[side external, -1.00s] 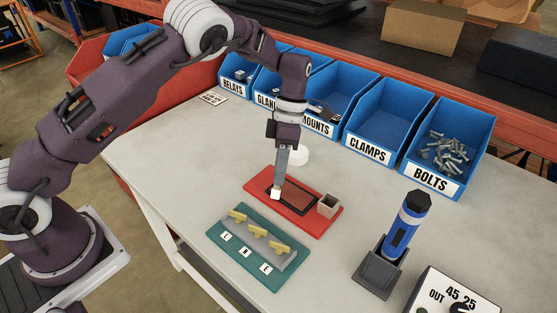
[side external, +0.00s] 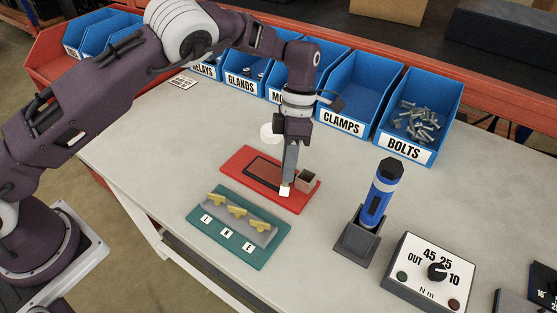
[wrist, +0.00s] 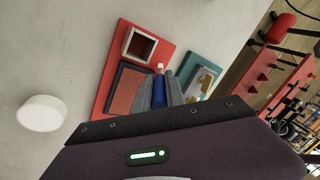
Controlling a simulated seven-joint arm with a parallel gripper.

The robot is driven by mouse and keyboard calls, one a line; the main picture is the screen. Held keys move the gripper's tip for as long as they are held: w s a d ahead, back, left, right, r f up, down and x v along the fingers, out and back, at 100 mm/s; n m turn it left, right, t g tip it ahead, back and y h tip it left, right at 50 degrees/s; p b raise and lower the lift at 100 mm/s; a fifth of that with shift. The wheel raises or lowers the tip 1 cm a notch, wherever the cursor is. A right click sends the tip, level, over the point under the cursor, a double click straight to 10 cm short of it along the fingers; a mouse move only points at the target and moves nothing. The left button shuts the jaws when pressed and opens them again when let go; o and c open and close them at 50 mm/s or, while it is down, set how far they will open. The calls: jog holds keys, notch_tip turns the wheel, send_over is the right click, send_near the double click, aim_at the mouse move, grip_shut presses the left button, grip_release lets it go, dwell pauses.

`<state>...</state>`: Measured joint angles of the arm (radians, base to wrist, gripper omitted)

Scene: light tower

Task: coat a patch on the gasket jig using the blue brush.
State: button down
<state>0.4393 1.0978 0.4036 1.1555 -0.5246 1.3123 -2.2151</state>
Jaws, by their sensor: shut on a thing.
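The gasket jig is a red plate (side external: 240,156) with a dark-framed brownish patch (side external: 265,170) and a small square open cup (side external: 308,180) at its right end. The wrist view also shows the red plate (wrist: 165,57), the patch (wrist: 128,90) and the cup (wrist: 141,45). My gripper (side external: 287,178) is shut on the blue brush (wrist: 158,92), which points down with its pale tip (side external: 285,191) low over the plate's front right part, beside the cup. I cannot tell whether the tip touches the plate. The fingers hide most of the brush in the side view.
A teal board (side external: 255,253) with yellow pieces lies just in front of the plate. A white round thing (side external: 267,130) is behind it. A blue tool in a dark stand (side external: 356,243) and a torque dial box (side external: 411,268) stand right. Blue bins (side external: 357,90) line the back.

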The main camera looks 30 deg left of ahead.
jog(key=shift+d+f, duration=0.25)
jog(key=shift+d, duration=0.2)
jog(key=shift+a, duration=0.95)
jog(key=shift+w+a+r, duration=0.1)
jog(key=shift+a+r, duration=0.15)
jog(key=shift+a, duration=0.4)
jog(key=shift+a+r, duration=0.2)
jog(key=shift+a, duration=0.4)
jog(key=shift+a+f, duration=0.1)
jog(key=shift+a, duration=3)
notch_tip(320, 180, up, 8)
jog(key=shift+r, duration=0.2)
